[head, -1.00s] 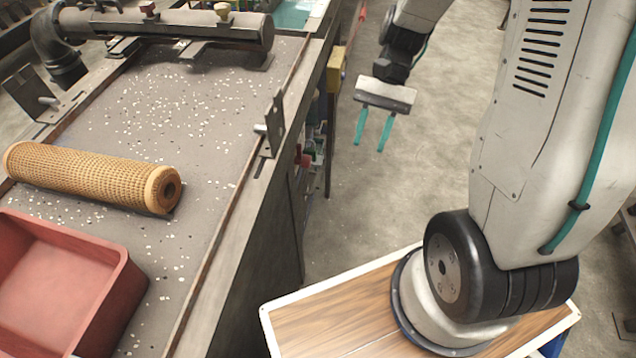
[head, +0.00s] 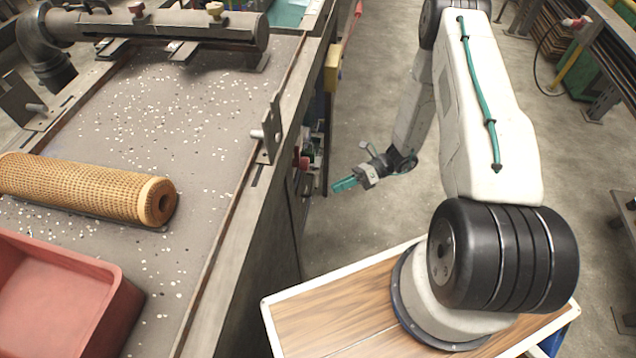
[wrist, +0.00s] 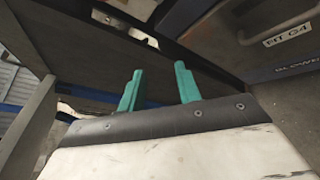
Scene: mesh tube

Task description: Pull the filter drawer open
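In the wrist view a dark drawer-like front (wrist: 228,55) shows at the upper right. It bears a pale label (wrist: 288,29) that seems to read "FIT G4" and a bar handle (wrist: 247,40). More lettering lies below the label, partly cut off. My gripper (wrist: 160,84) is open, with two teal fingers apart and nothing between them. The handle is to the right of the fingers, not between them. In the head view my gripper (head: 345,184) points left at the bench's side, low beside it. The drawer front cannot be made out there.
The bench (head: 215,220) carries a tan mesh tube (head: 90,188), a red bin (head: 70,300), a pipe (head: 170,28) and an upright bracket (head: 270,130) at its edge. Open floor (head: 375,130) lies right of the bench. A dark beam (wrist: 120,33) crosses the wrist view.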

